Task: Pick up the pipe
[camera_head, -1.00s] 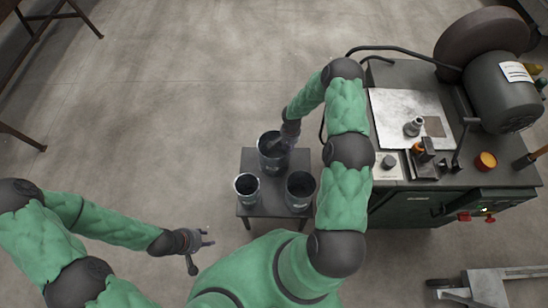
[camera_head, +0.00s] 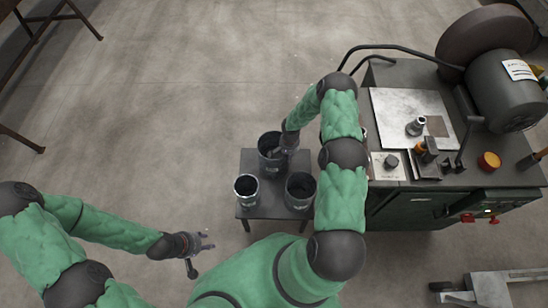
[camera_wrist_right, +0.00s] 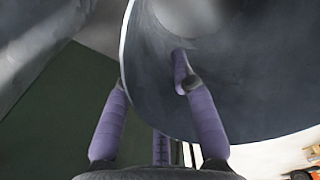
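Three dark cylindrical pipes stand upright on a small grey table (camera_head: 249,160) in the head view: a far one (camera_head: 265,153), a near left one (camera_head: 246,190) and a near right one (camera_head: 300,200). My right gripper (camera_head: 279,150) is at the right rim of the far pipe. In the right wrist view, the pipe (camera_wrist_right: 255,95) fills the upper right. One purple finger of the right gripper (camera_wrist_right: 150,72) is outside its wall and one is inside, with a gap between them. Contact with the wall is unclear. My left gripper (camera_head: 205,241) is open and empty, left of the table.
A green workbench (camera_head: 425,207) with a grinder (camera_head: 505,90), a metal plate (camera_head: 400,108) and small parts stands right of the table. A dark hose (camera_head: 385,47) arches behind my right arm.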

